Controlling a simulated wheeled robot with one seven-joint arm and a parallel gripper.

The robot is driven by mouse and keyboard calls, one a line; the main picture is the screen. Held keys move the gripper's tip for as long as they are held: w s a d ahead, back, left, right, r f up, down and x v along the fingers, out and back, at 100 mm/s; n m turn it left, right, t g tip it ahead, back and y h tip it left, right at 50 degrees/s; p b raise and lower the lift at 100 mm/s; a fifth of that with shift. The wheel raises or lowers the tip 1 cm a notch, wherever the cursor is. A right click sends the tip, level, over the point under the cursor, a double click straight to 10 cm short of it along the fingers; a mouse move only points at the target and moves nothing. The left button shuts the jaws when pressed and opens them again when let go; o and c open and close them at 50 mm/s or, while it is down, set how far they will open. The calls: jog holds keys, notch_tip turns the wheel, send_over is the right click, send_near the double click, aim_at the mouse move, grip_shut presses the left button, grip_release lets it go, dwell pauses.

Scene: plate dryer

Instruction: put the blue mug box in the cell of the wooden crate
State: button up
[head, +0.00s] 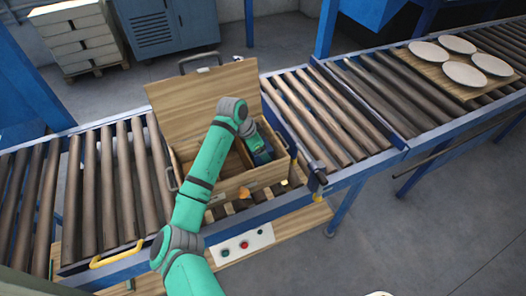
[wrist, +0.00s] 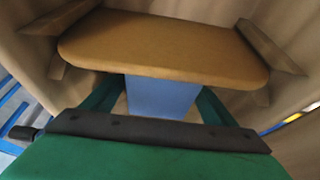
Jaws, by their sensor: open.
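The wooden crate (head: 262,178) stands on the roller conveyor with its lid (head: 200,98) raised at the back. A divider splits its inside into cells. My gripper (head: 260,152) reaches down into the right part of the crate. In the wrist view the blue mug box (wrist: 162,97) shows between my green fingers, with a narrow gap on each side. My gripper is open and not clamped on it. The box's far part is hidden behind a tan panel (wrist: 165,45) that I cannot identify for sure. The left cell looks empty where it shows.
Rollers (head: 320,115) run left and right of the crate. Several white plates (head: 464,74) lie on a wooden board at the upper right. A button panel (head: 240,246) sits in front, and a yellow handle (head: 117,257) is at the front left rail.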

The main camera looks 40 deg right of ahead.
jog(key=v, duration=1.1)
jog(key=shift+f, duration=0.1)
